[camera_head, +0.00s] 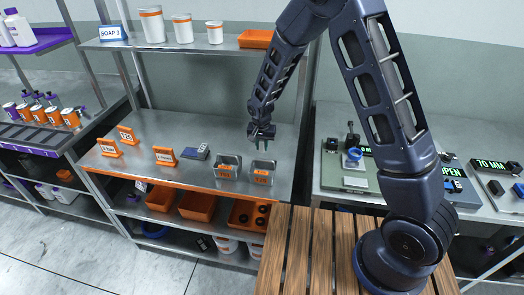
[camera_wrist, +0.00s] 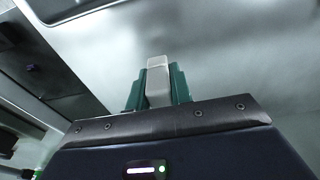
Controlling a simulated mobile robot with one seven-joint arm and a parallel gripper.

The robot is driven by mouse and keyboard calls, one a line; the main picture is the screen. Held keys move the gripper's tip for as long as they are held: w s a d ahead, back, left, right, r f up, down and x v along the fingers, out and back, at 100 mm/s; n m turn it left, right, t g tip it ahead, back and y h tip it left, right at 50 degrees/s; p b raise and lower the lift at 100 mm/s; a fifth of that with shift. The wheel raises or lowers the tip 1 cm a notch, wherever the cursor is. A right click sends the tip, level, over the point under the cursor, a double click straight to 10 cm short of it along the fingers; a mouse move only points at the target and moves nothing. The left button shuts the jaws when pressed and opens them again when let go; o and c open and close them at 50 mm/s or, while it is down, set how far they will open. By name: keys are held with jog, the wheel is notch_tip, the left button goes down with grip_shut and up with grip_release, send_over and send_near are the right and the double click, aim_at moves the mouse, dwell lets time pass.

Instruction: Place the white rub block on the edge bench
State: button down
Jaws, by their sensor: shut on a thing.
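My gripper (camera_head: 262,144) hangs over the middle steel bench (camera_head: 205,132), above its right part and near two small metal bins. In the wrist view, the green fingers of my gripper (camera_wrist: 157,70) are shut on the white rub block (camera_wrist: 157,88), which stands out between them. The block is too small to make out in the head view. The middle bench has an orange front edge. The labels do not let me tell for sure which bench is the edge bench.
Two metal bins with orange labels, the left bin (camera_head: 228,167) and the right bin (camera_head: 262,172), stand below my gripper. Orange sign stands (camera_head: 165,156) and a dark blue device (camera_head: 196,152) are further left. A right bench (camera_head: 334,200) holds gauges. The bench's back middle is clear.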

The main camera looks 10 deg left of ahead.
aim_at(262, 148)
jog(key=shift+f, duration=1.45)
jog(key=shift+f, duration=0.1)
jog(key=c, duration=1.3)
grip_release()
jog(key=shift+o, duration=0.2)
